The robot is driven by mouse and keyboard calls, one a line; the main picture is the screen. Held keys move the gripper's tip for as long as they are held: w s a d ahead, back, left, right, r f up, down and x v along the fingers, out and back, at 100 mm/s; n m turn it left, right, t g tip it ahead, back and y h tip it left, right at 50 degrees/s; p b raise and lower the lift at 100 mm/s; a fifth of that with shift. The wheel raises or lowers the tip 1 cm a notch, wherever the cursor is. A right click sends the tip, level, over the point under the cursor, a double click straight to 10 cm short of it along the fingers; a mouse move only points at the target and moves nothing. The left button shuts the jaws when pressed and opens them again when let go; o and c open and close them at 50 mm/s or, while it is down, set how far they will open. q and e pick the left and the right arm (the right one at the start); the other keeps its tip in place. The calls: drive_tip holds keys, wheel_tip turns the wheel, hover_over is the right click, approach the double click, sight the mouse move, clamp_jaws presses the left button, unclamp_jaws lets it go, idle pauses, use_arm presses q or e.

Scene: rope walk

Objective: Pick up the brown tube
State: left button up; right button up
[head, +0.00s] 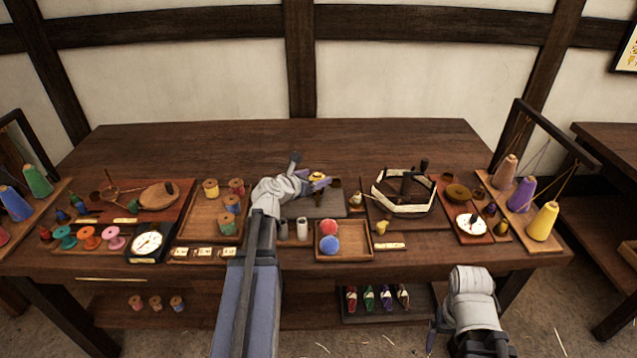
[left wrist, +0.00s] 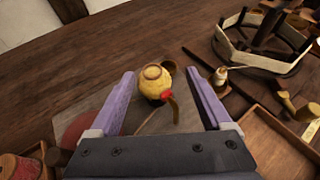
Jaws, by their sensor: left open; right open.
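A small dark brown cylinder (head: 336,183), probably the brown tube, stands on the grey board just right of my left gripper (head: 316,183). In the left wrist view this brown cylinder (left wrist: 168,68) is partly hidden behind a round yellow thing (left wrist: 153,82) with a red band and a brown cord-like tail. My left gripper is open, its fingers (left wrist: 160,85) on either side of the yellow thing, with nothing gripped. Another dark cylinder (head: 283,230) stands beside a pale one (head: 302,228), near my left arm. My right gripper (head: 472,348) is open and empty, low in front of the table.
A tray with a red ball (head: 328,227) and a blue ball (head: 330,244) lies in front. Right of the grey board are a small cone-like bobbin (head: 355,201) and a white-banded reel (head: 404,192). Spools (head: 229,203) stand to the left. The table's back is clear.

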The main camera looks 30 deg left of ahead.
use_arm(q)
drive_tip(key=shift+a+b+x, duration=0.25)
drive_tip(key=shift+b+x, duration=0.5)
drive_tip(key=shift+x, duration=1.15)
drive_tip(key=shift+a+b+x, duration=0.2)
drive_tip(key=shift+b+x, duration=0.5)
drive_tip(key=shift+x, duration=1.2)
drive_tip(key=shift+s+f, duration=0.15)
clamp_jaws()
